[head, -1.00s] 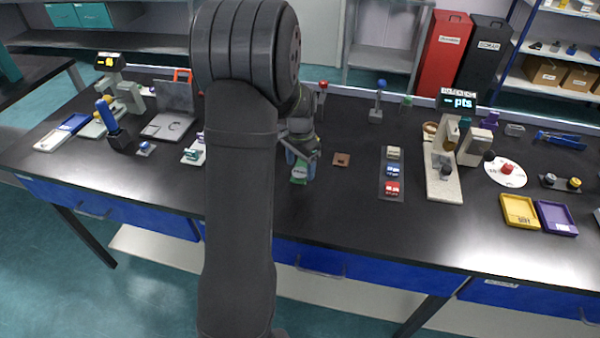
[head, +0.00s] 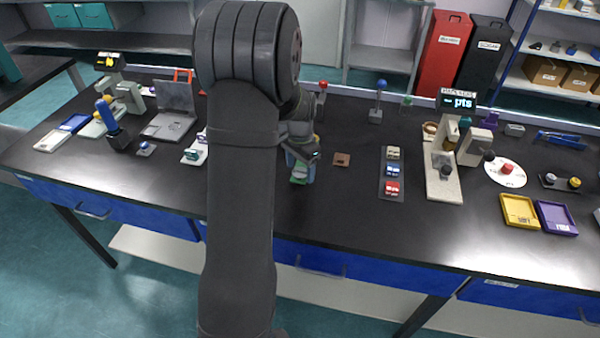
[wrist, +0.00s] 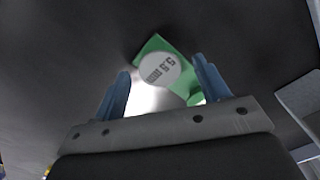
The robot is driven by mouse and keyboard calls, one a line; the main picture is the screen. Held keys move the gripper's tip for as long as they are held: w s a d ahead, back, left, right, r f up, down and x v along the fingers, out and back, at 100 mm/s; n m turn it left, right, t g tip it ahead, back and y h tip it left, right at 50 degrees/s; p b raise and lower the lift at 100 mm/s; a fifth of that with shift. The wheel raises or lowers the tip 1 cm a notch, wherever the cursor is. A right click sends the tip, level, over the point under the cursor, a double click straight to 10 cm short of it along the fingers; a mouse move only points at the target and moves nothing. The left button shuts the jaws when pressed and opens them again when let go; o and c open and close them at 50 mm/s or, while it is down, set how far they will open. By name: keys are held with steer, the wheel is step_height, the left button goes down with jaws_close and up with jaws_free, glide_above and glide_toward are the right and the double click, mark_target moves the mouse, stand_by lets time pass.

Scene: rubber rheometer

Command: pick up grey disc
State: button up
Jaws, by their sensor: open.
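The grey disc (wrist: 160,70) shows in the wrist view with dark printed marks on its face. It lies against a green piece (wrist: 151,44), which sticks out past it on two sides. In the head view the green piece (head: 299,181) is on the black bench under my gripper (head: 301,160), and the disc cannot be made out there. In the wrist view my gripper (wrist: 163,76) is open, with one blue finger on each side of the disc's near part. I cannot tell whether a finger touches it. A bright white patch shows between the fingers.
A small brown square (head: 342,160) lies just right of my gripper. A dark tray with coloured blocks (head: 392,174) and a beige stand (head: 443,182) are further right. A laptop (head: 170,122) is at left. The bench front is clear.

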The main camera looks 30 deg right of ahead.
mark_target(301, 172)
steer(key=shift+c, duration=0.2)
steer(key=c, duration=1)
steer(key=shift+r, duration=0.15)
steer(key=shift+r, duration=0.35)
step_height(301, 172, up, 4)
steer(key=shift+s+d+r, duration=0.1)
steer(key=shift+s, duration=0.05)
steer(key=s+d+r, duration=0.1)
steer(key=s+r, duration=0.1)
steer(key=s, duration=0.1)
steer(key=s+d+r, duration=0.1)
steer(key=s+r, duration=0.1)
steer(key=s, duration=0.2)
steer(key=s+d+r, duration=0.1)
steer(key=s+r, duration=0.1)
steer(key=s, duration=0.1)
steer(key=shift+s+d+r, duration=0.15)
steer(key=shift+s+d, duration=0.1)
steer(key=shift+s, duration=0.1)
